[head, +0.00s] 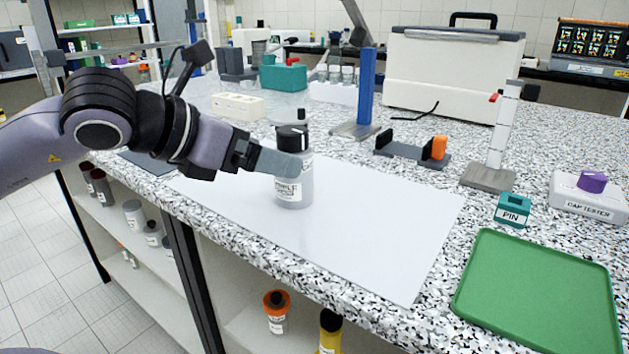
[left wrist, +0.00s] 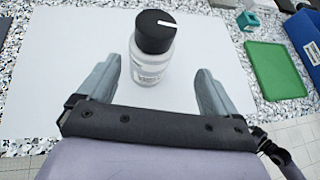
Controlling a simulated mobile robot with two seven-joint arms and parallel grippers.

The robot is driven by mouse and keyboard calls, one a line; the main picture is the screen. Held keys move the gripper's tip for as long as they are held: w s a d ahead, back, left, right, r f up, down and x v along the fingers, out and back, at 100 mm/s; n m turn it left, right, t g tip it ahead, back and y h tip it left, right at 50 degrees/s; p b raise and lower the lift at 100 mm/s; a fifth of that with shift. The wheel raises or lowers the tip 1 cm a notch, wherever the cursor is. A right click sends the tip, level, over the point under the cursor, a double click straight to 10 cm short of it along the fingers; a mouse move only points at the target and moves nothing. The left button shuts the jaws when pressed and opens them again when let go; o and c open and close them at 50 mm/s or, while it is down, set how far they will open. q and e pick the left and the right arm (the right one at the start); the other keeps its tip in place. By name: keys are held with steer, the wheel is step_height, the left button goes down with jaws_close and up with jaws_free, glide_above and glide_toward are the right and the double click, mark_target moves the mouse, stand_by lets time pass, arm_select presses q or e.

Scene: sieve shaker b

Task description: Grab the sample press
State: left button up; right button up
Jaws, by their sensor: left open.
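A grey cylinder with a black cap (head: 294,190), apparently the sample press, stands upright on the white mat (head: 390,240). Its front label is too small to read fully. In the left wrist view the same cylinder (left wrist: 152,70) shows a white line on its cap. My left gripper (head: 285,165) is open at the cylinder's upper body, partly hiding it in the head view. In the left wrist view its fingers (left wrist: 157,80) lie on either side of the cylinder, with gaps between. My right gripper is not in view.
A green tray (head: 540,290), a teal PIN block (head: 513,210) and a cap tester (head: 590,192) are at the right. A blue post (head: 366,90) and a black-and-orange holder (head: 412,152) stand behind the mat. The mat right of the cylinder is clear.

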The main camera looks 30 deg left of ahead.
arm_select(q)
steer(key=shift+w+f+p, duration=0.2)
steer(key=shift+w+p, duration=0.25)
steer(key=shift+w, duration=0.25)
steer(key=shift+w+f+p, duration=0.2)
steer(key=shift+w+p, duration=0.25)
steer(key=shift+w, duration=0.2)
steer(key=shift+a+p+x, duration=0.1)
steer(key=shift+p+x, duration=0.2)
steer(key=shift+x, duration=0.8)
steer(key=shift+a+p+x, duration=0.15)
steer(key=shift+p+x, duration=0.1)
steer(key=shift+x, duration=0.85)
steer(key=shift+f, duration=0.15)
steer(key=shift+c, duration=0.3)
steer(key=c, duration=1.4)
